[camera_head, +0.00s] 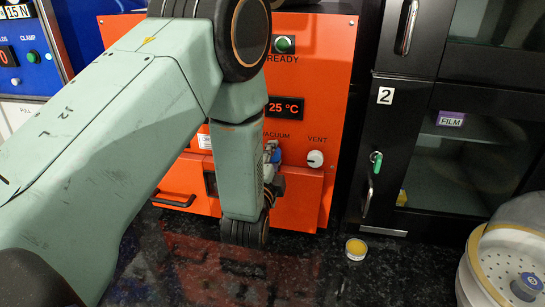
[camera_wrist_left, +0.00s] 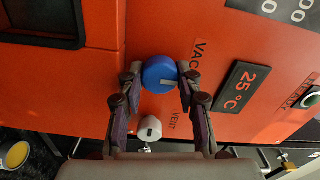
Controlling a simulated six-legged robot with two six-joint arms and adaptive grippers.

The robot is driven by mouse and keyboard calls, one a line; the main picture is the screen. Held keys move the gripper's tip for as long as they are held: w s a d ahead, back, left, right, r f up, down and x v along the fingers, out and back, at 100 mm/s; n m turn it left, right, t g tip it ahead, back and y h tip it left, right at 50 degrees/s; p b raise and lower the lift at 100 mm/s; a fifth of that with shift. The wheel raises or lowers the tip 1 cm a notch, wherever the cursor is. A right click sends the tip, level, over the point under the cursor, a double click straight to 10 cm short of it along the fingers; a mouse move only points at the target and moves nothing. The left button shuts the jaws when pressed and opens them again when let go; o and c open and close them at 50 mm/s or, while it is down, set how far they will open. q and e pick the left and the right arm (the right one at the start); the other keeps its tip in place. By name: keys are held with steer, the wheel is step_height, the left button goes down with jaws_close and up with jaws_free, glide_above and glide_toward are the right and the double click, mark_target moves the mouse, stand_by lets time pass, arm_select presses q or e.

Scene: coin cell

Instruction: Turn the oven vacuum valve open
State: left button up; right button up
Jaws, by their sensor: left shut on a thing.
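The orange oven (camera_head: 310,90) has a blue vacuum valve knob (camera_wrist_left: 158,72) on its front, beside the VACUUM label. In the left wrist view a pale mark on the knob runs from near its middle toward the right. My left gripper (camera_wrist_left: 161,76) is shut on the knob, one finger on each side. In the head view the left gripper (camera_head: 272,156) is at the oven front, and my arm covers part of it. The knob is mostly hidden there. My right gripper is not in view.
A white VENT knob (camera_head: 315,158) sits close to the valve; it also shows in the left wrist view (camera_wrist_left: 149,128). The display (camera_head: 286,107) reads 25 °C. A small yellow-topped dish (camera_head: 356,249) is on the dark counter. A black cabinet (camera_head: 400,120) stands at right.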

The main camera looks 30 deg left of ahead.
arm_select(q)
steer(key=shift+f, duration=0.1)
steer(key=o, duration=0.7)
steer(key=shift+s, duration=0.1)
steer(key=o, duration=0.5)
steer(key=shift+d, duration=0.1)
steer(key=shift+c, duration=0.2)
steer(key=v, duration=0.8)
